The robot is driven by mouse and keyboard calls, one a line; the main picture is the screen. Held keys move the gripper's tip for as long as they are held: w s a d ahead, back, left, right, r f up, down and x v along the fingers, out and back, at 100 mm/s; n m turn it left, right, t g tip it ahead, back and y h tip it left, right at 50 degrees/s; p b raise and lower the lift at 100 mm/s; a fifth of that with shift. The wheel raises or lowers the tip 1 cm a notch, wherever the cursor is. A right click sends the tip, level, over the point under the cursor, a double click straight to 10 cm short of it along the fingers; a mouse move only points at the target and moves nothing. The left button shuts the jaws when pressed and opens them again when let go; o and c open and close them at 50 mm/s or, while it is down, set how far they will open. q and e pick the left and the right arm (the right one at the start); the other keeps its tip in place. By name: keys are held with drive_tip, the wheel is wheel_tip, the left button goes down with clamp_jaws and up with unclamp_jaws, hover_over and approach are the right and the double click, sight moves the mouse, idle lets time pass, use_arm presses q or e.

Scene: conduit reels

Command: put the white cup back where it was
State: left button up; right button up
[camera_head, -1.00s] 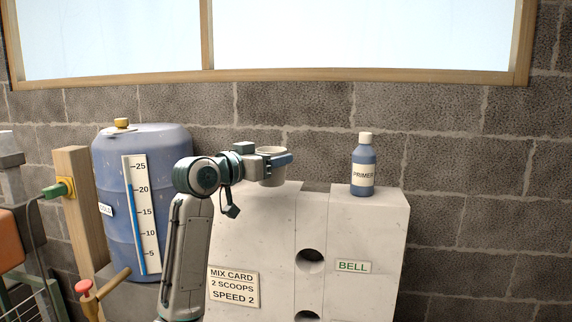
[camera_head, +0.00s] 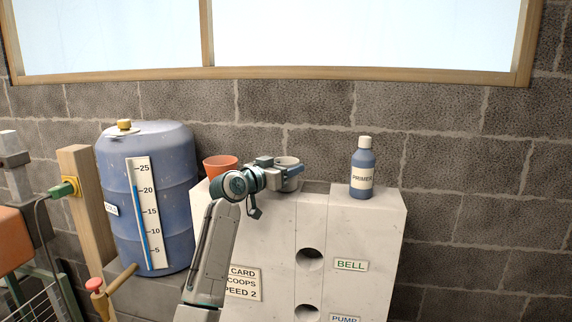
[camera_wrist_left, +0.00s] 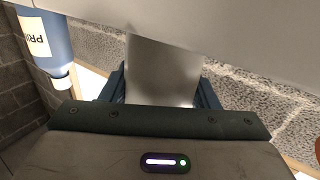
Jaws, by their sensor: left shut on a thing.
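The white cup (camera_head: 290,160) is a pale, open-topped cup held upright at the top of the grey concrete block (camera_head: 370,225). My left gripper (camera_head: 287,174) is shut on its side, with blue fingers around it. In the left wrist view the cup (camera_wrist_left: 162,70) fills the gap between the two fingers (camera_wrist_left: 160,88). The cup's base is at the level of the block's top; I cannot tell whether it touches. My right gripper is not in view.
A blue primer bottle (camera_head: 362,172) stands on the block right of the cup. An orange cup (camera_head: 219,162) stands left, behind my arm. A blue drum (camera_head: 170,205) is farther left. A block wall (camera_head: 450,150) lies close behind. Block top between cup and bottle is clear.

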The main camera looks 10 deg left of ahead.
use_arm(q)
drive_tip(key=shift+f, duration=0.1)
drive_tip(key=o, duration=0.7)
drive_tip(key=shift+d+f, duration=0.1)
drive_tip(key=shift+f, duration=0.05)
drive_tip(key=shift+c, duration=0.2)
drive_tip(key=o, duration=0.4)
drive_tip(key=shift+o, duration=0.2)
drive_tip(key=shift+r, duration=0.2)
drive_tip(key=b+v, duration=0.4)
drive_tip(key=v, duration=0.8)
